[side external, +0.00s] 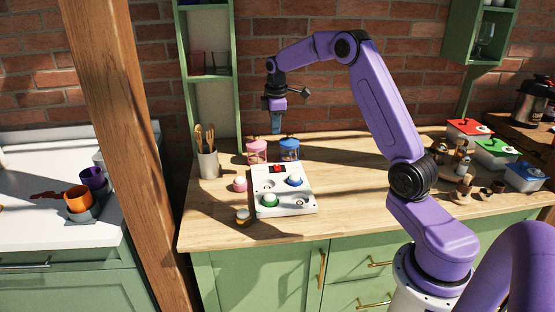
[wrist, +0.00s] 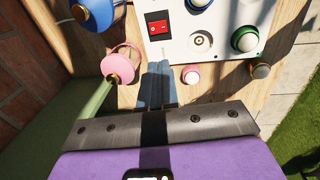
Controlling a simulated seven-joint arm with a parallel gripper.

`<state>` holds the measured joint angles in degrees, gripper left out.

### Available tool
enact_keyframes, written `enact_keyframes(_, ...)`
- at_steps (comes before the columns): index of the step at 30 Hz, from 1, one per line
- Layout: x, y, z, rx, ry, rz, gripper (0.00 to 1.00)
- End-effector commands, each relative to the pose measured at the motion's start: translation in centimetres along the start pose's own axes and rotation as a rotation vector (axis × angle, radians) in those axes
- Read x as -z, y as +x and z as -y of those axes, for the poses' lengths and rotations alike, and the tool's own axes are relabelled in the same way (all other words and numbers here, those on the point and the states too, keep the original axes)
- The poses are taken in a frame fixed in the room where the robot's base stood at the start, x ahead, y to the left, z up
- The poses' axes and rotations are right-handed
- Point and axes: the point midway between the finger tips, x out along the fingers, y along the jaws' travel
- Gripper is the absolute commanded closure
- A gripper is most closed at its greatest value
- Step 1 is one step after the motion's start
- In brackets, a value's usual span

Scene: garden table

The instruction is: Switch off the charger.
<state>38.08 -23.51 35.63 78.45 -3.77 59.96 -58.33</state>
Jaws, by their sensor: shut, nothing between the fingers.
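The charger (side external: 296,207) is a flat white box on the wooden worktop. It also shows at the top of the wrist view (wrist: 178,48). Its red rocker switch (wrist: 158,27) sits in a black frame with white marks; I cannot tell which side is pressed. The switch also shows at the charger's back edge in the side view (side external: 278,168). A green item (side external: 270,200) and a blue item (side external: 294,180), both with white tops, sit on the charger. My gripper (side external: 276,130) is shut and empty, pointing down above and behind the charger, clear of the switch.
A utensil cup (side external: 208,164) stands further left. The worktop (side external: 360,190) right of the charger is clear.

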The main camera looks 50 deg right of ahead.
Motion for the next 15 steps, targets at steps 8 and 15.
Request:
enact_keyframes(8, -1.06, 0.47, -1.24, -0.003, 0.007, 0.004, 1.00)
enact_keyframes(15, -1.04, 0.50, -1.20, -0.002, 0.007, 0.004, 1.00)
